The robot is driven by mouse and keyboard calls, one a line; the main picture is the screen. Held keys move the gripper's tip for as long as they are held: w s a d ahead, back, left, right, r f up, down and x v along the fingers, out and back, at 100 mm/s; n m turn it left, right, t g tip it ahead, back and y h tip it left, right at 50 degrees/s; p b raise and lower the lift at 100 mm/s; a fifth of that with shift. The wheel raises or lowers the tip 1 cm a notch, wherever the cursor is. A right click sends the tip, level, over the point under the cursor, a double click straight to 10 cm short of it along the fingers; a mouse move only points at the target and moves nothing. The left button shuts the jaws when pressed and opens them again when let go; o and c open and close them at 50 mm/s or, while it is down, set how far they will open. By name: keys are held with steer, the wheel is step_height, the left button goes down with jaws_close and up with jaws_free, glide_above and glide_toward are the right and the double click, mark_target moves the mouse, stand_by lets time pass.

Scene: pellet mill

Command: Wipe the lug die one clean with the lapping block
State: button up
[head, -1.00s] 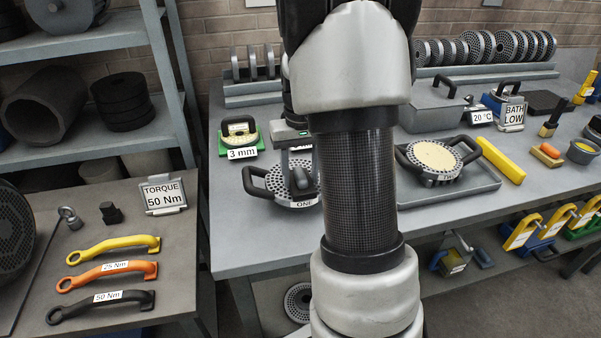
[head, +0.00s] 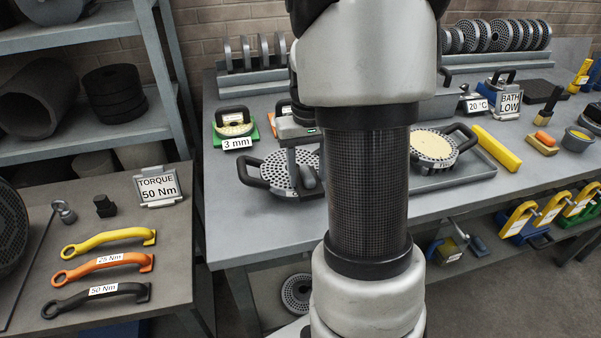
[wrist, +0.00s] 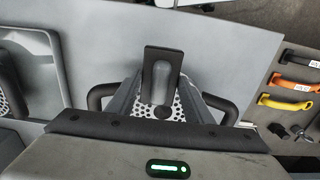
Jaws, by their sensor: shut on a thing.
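Lug die one (head: 275,170) is a round, perforated grey die with black loop handles, lying on the bench left of my arm. In the wrist view the die (wrist: 178,113) shows below my gripper, a handle on each side. My gripper (wrist: 158,97) is shut on the lapping block (wrist: 150,54), a dark slab with a grey grip. The block lies over the die's perforated face; whether it touches I cannot tell. In the head view my arm hides the die's right part and most of the block. Any dirt on the die is too small to tell.
A tan-faced die (head: 432,146) stands on a tray to the right. A die on a green base (head: 233,122) labelled 3 mm is behind left. A yellow bar (head: 497,149) lies at right. Bare bench shows in front of the die. Wrenches (head: 104,262) lie on the left table.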

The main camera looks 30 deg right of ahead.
steer(key=shift+s+d, duration=0.15)
steer(key=shift+d, duration=0.45)
steer(key=shift+s+d, duration=0.15)
steer(key=shift+d, duration=0.4)
steer(key=shift+w+d+p, duration=0.2)
steer(key=shift+w+d, duration=0.05)
steer(key=shift+w, duration=0.45)
steer(key=shift+w+d+p, duration=0.2)
steer(key=shift+w+d, duration=0.1)
steer(key=shift+w, duration=0.35)
steer(key=shift+w+d+p, duration=0.2)
steer(key=shift+w+d, duration=0.05)
steer(key=shift+w, duration=0.45)
steer(key=shift+s+a+b, duration=0.15)
steer(key=shift+s+a, duration=0.05)
steer(key=shift+s, duration=0.55)
steer(key=shift+s+a+b, duration=0.2)
steer(key=shift+s+a, duration=0.05)
steer(key=shift+s, duration=0.45)
steer(key=shift+s+a+b, duration=0.15)
steer(key=shift+s+a, duration=0.05)
steer(key=shift+s, duration=0.55)
steer(key=shift+w, duration=0.15)
